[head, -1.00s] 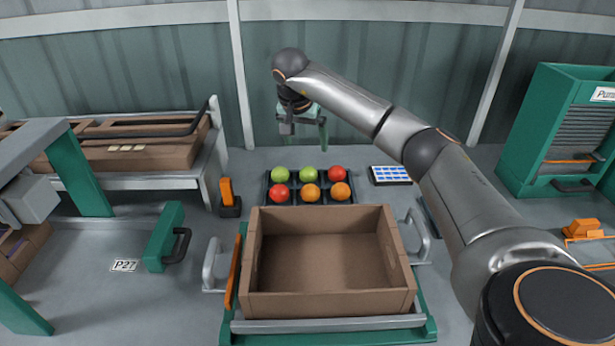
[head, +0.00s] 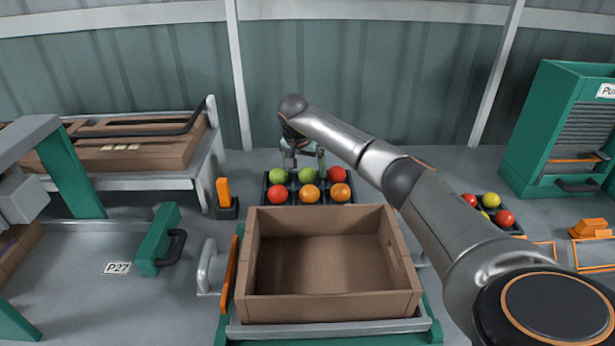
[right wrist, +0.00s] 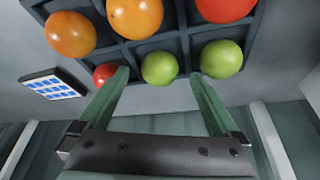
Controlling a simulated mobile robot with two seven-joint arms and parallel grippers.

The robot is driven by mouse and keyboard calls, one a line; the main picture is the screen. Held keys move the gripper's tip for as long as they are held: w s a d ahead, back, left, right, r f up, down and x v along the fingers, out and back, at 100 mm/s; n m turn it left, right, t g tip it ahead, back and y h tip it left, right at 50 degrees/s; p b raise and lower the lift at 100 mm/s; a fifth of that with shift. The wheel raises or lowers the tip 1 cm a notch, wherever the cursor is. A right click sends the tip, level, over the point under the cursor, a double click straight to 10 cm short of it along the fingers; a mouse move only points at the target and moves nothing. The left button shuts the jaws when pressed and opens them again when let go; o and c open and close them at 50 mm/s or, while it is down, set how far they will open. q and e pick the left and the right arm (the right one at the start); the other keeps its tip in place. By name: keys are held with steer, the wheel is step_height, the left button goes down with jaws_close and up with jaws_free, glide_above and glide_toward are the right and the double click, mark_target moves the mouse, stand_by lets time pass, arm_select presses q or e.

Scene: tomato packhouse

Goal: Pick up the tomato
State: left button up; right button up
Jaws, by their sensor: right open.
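A dark tray (head: 265,196) behind the cardboard box holds several tomatoes in two rows. Its back row has a left green tomato (head: 278,175), a middle green tomato (head: 307,176) and a red one (head: 337,174). The front row has a red tomato (head: 277,194) and two orange ones (head: 309,194). My right gripper (head: 305,165) is open and low over the back row. In the right wrist view its fingertips (right wrist: 158,76) lie on either side of the middle green tomato (right wrist: 159,68); contact cannot be told. My left gripper is not in view.
An open, empty cardboard box (head: 330,307) stands in front of the tray. A second tray with red and yellow tomatoes (head: 491,200) is partly hidden by my right arm. An orange-topped block (head: 225,192) stands left of the tray. A green cabinet (head: 540,130) is at right.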

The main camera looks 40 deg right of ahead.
steer(key=shift+x, duration=1.05)
steer(key=shift+r, duration=0.1)
steer(key=c, duration=1)
